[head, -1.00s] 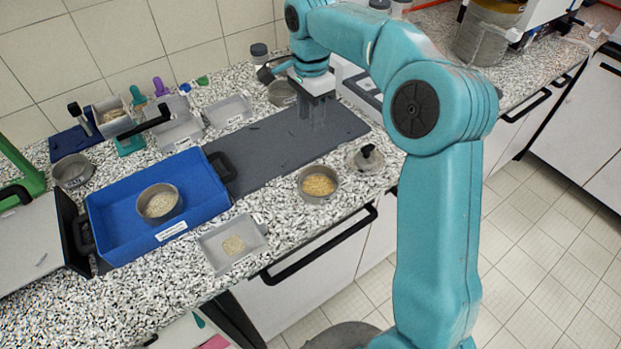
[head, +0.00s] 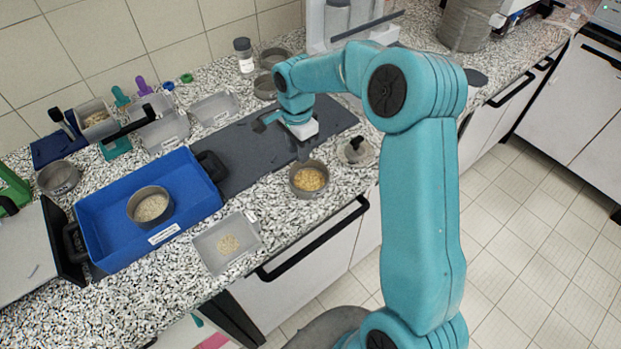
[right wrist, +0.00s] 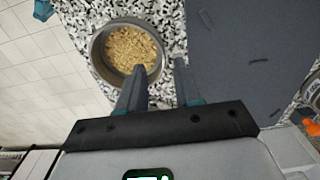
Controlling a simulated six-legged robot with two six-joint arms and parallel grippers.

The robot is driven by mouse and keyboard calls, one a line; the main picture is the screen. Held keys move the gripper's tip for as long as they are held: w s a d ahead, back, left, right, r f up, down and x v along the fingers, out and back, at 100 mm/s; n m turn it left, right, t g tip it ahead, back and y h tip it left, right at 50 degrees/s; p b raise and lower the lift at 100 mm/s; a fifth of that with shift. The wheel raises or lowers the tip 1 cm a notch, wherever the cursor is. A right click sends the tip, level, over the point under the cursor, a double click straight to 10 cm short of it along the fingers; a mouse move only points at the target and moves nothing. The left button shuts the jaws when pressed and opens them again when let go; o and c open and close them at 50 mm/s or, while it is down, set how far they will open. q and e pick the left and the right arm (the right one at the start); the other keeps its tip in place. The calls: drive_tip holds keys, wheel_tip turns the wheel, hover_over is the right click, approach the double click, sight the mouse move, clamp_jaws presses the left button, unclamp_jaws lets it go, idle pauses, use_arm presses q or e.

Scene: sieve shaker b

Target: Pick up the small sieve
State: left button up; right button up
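Several round metal sieves or pans stand about, and I cannot tell for sure which is the small sieve. One with yellow grains (head: 309,179) stands on the speckled counter beside the dark grey mat; it also shows in the right wrist view (right wrist: 129,48). Another with pale grains (head: 150,206) sits in the blue tray (head: 190,226). My right gripper (head: 303,152) is just behind the yellow-grain one, pointing down. In the right wrist view its fingers (right wrist: 157,80) are apart and empty, one overlapping that rim in the picture, one outside it. My left gripper is out of view.
A grey tray with grains (head: 213,257) stands in front, near the counter edge. A lid with a black knob (head: 355,151) is right of the yellow grains. The dark grey mat (head: 240,150) is mostly bare. More round pans (head: 58,178) stand at left and back.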

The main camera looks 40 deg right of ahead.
sight(309, 180)
drive_tip(key=f, duration=0.2)
drive_tip(key=w+f, duration=0.1)
drive_tip(key=f, duration=0.1)
drive_tip(key=shift+a+p, duration=0.1)
drive_tip(key=shift+p, duration=0.2)
drive_tip(key=shift+s+r, duration=0.1)
drive_tip(key=shift+s, duration=0.3)
drive_tip(key=shift+c, duration=0.6)
drive_tip(key=c, duration=0.5)
drive_tip(key=shift+w, duration=0.3)
clamp_jaws()
drive_tip(key=shift+s, duration=0.1)
